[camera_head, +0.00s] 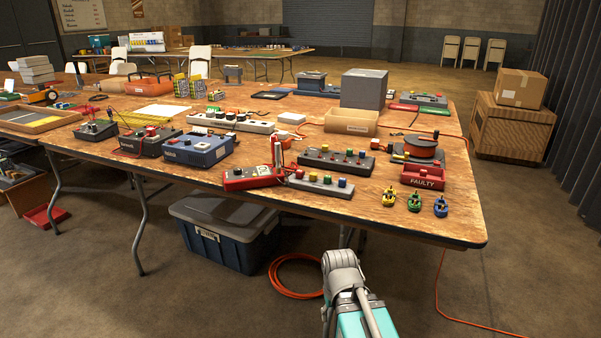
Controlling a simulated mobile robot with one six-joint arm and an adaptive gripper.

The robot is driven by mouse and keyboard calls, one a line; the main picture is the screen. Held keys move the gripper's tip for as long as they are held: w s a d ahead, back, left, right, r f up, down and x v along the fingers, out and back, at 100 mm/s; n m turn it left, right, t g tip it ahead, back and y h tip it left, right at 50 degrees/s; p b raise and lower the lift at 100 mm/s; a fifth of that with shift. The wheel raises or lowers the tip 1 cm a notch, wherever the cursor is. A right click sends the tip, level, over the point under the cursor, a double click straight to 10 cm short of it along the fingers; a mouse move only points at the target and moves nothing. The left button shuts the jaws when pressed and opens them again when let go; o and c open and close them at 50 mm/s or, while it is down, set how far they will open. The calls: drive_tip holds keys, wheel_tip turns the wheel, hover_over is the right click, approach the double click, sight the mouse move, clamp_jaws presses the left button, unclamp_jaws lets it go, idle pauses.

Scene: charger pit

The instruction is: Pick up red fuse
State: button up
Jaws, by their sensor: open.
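I cannot single out a red fuse with certainty. Three small plug-like pieces stand in a row near the table's front right edge: a yellow one (389,197), a green one (414,202) and a blue one (440,207). None of these is red. A black block (337,162) and a grey strip (318,186) carry small coloured parts, some reddish, too small to identify. A red tray marked FAULTY (424,182) sits behind the plugs. My gripper is not in view; only part of my grey and teal arm shows at the bottom, below the table's front edge.
The wooden table (458,222) is crowded with a red meter (250,179), a blue box (198,150), a white power strip (232,123) and an orange cable reel (421,147). Its front right corner is clear. A grey bin (222,232) stands underneath.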

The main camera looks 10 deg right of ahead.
drive_tip(key=r+p, duration=0.3)
drive_tip(key=r, duration=0.1)
drive_tip(key=shift+s, duration=0.35)
idle(0.4)
